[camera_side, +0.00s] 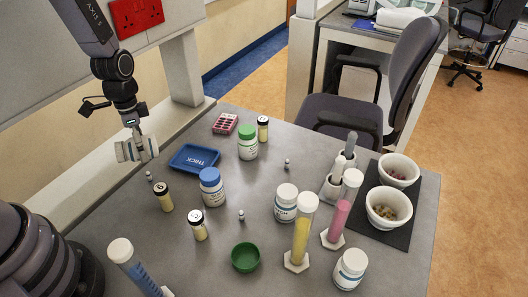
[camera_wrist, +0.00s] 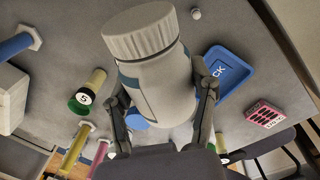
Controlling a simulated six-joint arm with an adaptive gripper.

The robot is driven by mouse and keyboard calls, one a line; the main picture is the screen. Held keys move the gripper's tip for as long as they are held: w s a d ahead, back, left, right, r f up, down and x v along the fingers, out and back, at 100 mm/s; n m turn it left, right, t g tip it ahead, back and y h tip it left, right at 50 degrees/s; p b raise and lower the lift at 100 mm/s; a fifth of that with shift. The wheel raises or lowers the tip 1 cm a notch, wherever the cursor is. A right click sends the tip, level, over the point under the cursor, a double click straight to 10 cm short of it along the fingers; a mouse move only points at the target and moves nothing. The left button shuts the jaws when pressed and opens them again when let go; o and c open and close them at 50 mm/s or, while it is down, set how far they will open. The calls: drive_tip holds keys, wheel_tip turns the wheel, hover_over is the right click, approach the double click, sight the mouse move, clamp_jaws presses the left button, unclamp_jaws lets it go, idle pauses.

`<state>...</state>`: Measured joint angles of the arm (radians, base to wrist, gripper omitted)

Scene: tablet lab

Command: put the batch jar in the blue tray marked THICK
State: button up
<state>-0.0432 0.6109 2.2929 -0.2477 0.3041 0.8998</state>
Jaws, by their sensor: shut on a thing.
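My gripper (camera_side: 136,137) is shut on a white jar (camera_side: 145,150) with a white ribbed cap, in the air at the left side of the bench. In the wrist view the jar (camera_wrist: 160,85) fills the middle between the two fingers (camera_wrist: 165,92). It looks tilted in the side view, and its label print is not readable. The blue tray (camera_side: 195,159) marked THICK lies on the bench to the right of my gripper and lower, apart from the jar. The tray also shows right of the jar in the wrist view (camera_wrist: 225,72).
A blue-capped jar (camera_side: 212,188) and a green-capped jar (camera_side: 248,143) stand near the tray. A red rack (camera_side: 225,123) lies behind it. Several small vials stand around. Cylinders, mortars (camera_side: 388,207) and more white jars (camera_side: 286,203) occupy the right side.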

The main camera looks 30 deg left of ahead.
drive_tip(key=shift+s+d+r, duration=0.1)
drive_tip(key=shift+s+r, duration=0.2)
drive_tip(key=shift+s, duration=0.6)
drive_tip(key=s+d+f+n+g+h, duration=0.1)
drive_tip(key=s+d+f+n+g, duration=0.15)
drive_tip(key=d+n, duration=0.6)
drive_tip(key=w+d+n+t+h, duration=0.1)
drive_tip(key=w+n+t+h, duration=0.1)
drive_tip(key=n, duration=0.4)
drive_tip(key=w+d+r+n+t+h, duration=0.1)
drive_tip(key=w+n+t+h, duration=0.2)
drive_tip(key=w+n, duration=0.3)
drive_tip(key=w+d+n+t+h, duration=0.2)
drive_tip(key=w+n+h, duration=0.2)
drive_tip(key=n, duration=0.4)
drive_tip(key=shift+w+r+t+h, duration=0.1)
drive_tip(key=shift+r+t+h, duration=0.15)
drive_tip(key=shift+h, duration=0.35)
drive_tip(key=w+a+n+t, duration=0.3)
drive_tip(key=w+n+t, duration=0.2)
drive_tip(key=n+t+y, duration=0.4)
drive_tip(key=t, duration=0.1)
hover_over(210, 158)
wheel_tip(210, 158, down, 8)
drive_tip(key=shift+s+f, duration=0.1)
drive_tip(key=shift+f, duration=0.45)
